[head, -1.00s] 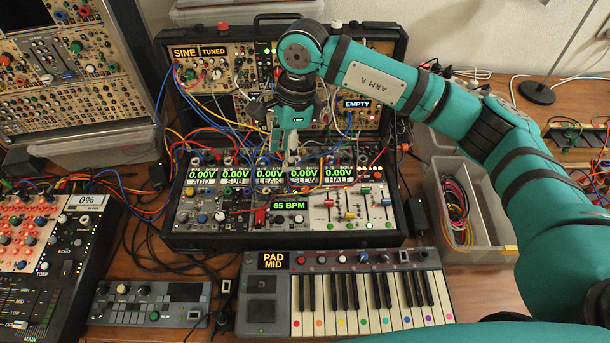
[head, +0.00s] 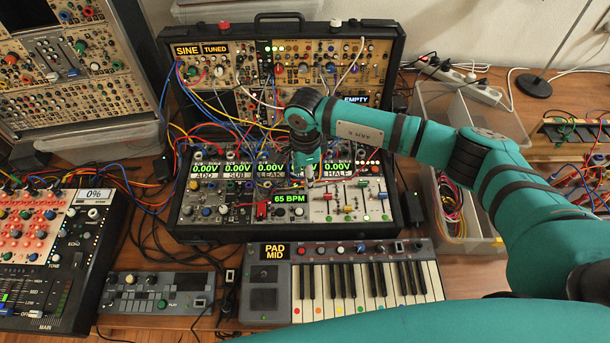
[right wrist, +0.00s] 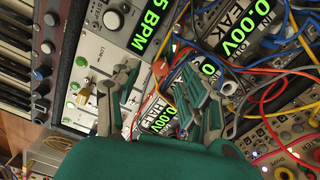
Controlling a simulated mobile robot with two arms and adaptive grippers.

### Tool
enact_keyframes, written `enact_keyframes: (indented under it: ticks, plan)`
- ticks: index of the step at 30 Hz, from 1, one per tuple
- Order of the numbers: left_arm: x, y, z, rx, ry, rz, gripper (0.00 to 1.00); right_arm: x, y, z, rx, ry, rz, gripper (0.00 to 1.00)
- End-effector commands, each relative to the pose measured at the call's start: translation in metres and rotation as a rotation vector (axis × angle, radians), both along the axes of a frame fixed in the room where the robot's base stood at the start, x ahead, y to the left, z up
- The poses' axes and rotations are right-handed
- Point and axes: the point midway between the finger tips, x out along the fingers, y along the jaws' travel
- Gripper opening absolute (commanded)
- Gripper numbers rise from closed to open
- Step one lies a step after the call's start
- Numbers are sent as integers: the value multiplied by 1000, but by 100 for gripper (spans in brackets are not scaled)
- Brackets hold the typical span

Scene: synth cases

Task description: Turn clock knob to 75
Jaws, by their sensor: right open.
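The clock display (head: 290,199) in the middle of the open synth case glows green and reads 65 BPM. In the right wrist view the display (right wrist: 150,27) is cut off by the top edge. Small knobs (head: 279,212) sit just below it in the head view; which is the clock knob I cannot tell. My right gripper (head: 310,184) hangs just behind and right of the display, over the module panel. In the right wrist view the gripper (right wrist: 160,98) has its fingers apart with nothing between them. My left gripper is not in view.
Patch cables (head: 215,125) loop across the case behind and left of the gripper. Sliders (head: 347,209) stand right of the display. A keyboard (head: 292,314) lies in front of the case, a mixer (head: 85,262) to the left and a grey bin (head: 486,240) to the right.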

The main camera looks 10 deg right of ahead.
Motion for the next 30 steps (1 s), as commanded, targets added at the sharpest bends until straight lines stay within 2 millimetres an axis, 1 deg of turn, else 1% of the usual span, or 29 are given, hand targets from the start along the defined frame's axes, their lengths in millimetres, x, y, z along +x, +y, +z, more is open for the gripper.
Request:
enact_keyframes:
  ticks: [3, 6, 10, 16, 26, 30]
  plan:
    - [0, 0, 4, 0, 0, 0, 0, 0, 1, -14, 2, 2, -1, 43]
    - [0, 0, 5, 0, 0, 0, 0, 0, 0, -21, 1, 1, -1, 43]
    - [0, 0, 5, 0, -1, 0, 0, 0, 0, -25, 1, 0, -1, 43]
    - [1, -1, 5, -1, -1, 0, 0, 0, 0, -25, 1, 0, 0, 43]
    - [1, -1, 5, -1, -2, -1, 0, 0, 0, -25, 1, -1, 0, 0]
    - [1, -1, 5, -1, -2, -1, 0, 1, 0, -24, 2, -1, -1, 0]
